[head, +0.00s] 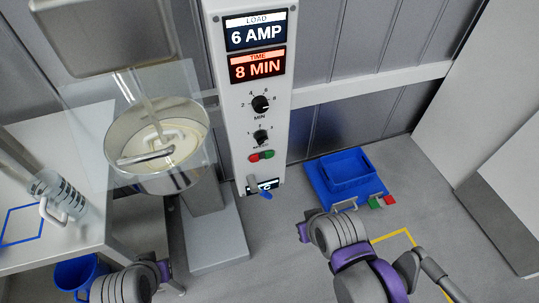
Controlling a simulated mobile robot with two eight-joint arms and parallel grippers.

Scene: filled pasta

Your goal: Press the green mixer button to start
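The mixer's control panel (226,122) stands upright in the middle of the head view. Its small green button (268,154) is at the lower part of the panel, just right of a red button (255,158). Nothing covers either button. The mixer bowl (181,181) is left of the panel and holds pale dough around a metal mixing tool (147,154). My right arm reaches in from the bottom right, below the panel and apart from the button. My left arm shows at the bottom left. No fingertips of either gripper can be made out clearly.
The displays read 6 AMP (256,33) and 8 MIN (257,68). A lever with a blue end (266,195) sits under the buttons. A blue bin (350,168) stands on the floor at right. A white table (92,238) with a clear jug (66,199) is at left.

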